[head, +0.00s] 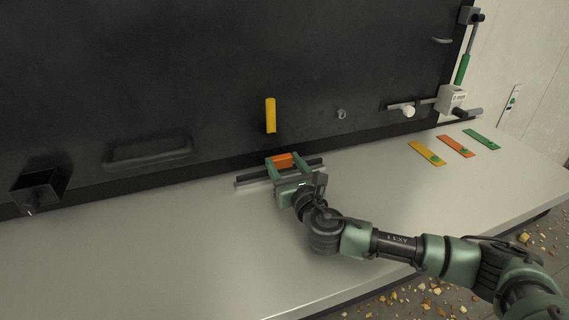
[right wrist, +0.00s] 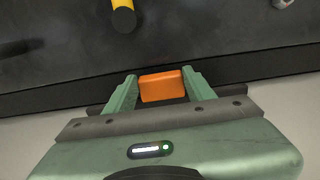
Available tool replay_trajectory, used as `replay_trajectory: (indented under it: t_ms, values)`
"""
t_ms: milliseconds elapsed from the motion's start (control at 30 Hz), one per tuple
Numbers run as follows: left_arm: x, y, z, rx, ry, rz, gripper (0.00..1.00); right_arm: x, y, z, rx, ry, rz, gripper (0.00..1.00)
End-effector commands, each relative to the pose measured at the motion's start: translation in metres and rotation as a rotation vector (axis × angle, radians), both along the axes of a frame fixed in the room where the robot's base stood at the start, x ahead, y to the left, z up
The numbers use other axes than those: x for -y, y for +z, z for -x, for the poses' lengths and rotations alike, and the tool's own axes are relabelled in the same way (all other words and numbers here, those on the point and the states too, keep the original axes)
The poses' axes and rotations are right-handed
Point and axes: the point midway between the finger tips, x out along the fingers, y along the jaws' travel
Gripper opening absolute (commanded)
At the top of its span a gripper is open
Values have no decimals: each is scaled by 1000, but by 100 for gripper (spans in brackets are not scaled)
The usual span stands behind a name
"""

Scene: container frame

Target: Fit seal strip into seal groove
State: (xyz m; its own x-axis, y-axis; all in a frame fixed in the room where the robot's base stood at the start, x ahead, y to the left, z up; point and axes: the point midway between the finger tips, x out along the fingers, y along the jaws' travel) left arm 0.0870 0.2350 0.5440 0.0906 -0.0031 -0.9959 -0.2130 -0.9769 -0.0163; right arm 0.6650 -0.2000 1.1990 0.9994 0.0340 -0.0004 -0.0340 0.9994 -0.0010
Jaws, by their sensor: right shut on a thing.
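My right gripper (head: 287,166) is at the foot of the black panel, low over the grey table. It is shut on an orange block (head: 285,160), which also shows between its green fingers in the right wrist view (right wrist: 161,86). A long dark strip with a grey edge (head: 252,178) runs along the panel's foot and shows on both sides of the gripper. I cannot tell whether the orange block is part of this strip, which part is the seal strip or the groove, or whether one sits in the other. My left gripper is not in view.
The black panel (head: 200,75) rises behind the table (head: 130,250). A yellow handle (head: 270,115) sticks out above the gripper. A dark recessed grip (head: 148,152) and a black box (head: 40,190) are to the left. Yellow, orange and green plates (head: 426,153) lie at right. The left table is clear.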

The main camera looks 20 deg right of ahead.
Motion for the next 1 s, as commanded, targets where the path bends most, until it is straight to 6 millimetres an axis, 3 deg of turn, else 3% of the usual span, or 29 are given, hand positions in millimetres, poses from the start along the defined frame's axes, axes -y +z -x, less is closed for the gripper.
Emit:
replay_trajectory:
  t_ms: [1000]
  values:
    - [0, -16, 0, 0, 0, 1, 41, 0, -23, 0, 0, 0, 0, 12]
